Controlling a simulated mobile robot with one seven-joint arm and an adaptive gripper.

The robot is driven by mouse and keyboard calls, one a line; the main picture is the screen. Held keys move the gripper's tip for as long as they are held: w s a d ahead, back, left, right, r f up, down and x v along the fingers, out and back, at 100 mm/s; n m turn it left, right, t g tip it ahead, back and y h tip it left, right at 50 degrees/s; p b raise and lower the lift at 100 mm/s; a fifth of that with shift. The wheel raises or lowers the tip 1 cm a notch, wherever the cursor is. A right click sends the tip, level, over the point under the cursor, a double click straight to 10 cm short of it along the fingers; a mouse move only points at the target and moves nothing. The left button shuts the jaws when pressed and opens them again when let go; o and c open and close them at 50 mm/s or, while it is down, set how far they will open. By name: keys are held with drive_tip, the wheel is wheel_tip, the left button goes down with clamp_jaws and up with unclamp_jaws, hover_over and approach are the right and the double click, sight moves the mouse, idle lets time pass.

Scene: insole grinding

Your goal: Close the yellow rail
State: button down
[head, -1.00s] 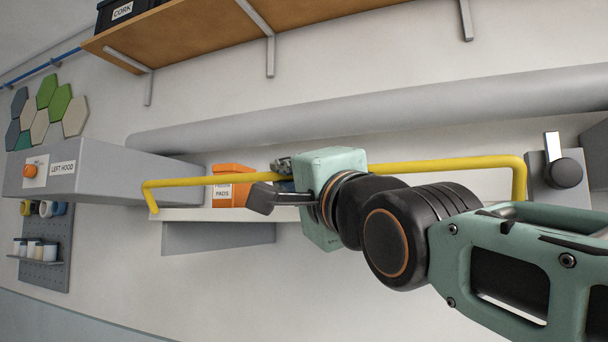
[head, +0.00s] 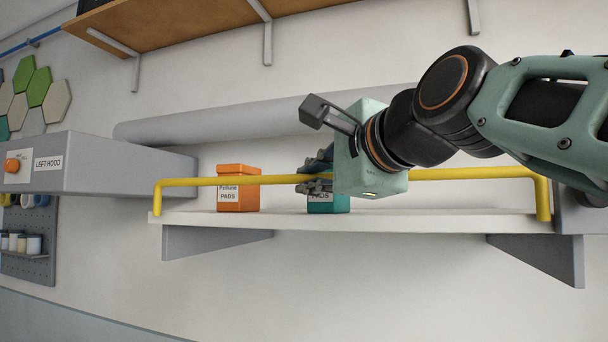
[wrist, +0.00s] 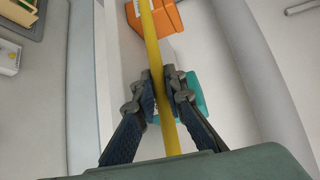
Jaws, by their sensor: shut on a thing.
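The yellow rail (head: 215,181) runs across the front of a white shelf (head: 440,219), above its edge. Its bent ends come down at the shelf's left and right front corners and look roughly upright. My gripper (head: 316,180) is shut on the rail near its middle. In the wrist view, the rail (wrist: 151,35) passes between the two fingers of my gripper (wrist: 161,85). My gripper hides part of the rail in the head view.
An orange box (head: 238,190) and a teal box (head: 328,203) stand on the shelf behind the rail; the teal one is partly hidden. A grey hood (head: 120,165) is at left. A wooden shelf (head: 200,32) hangs above. A grey pipe (head: 230,124) runs along the wall.

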idle(0.4)
drive_tip(key=c, duration=2)
unclamp_jaws()
drive_tip(key=shift+w+d, duration=0.1)
drive_tip(key=shift+w, duration=0.05)
drive_tip(key=v, duration=1.2)
drive_tip(key=shift+r, duration=0.1)
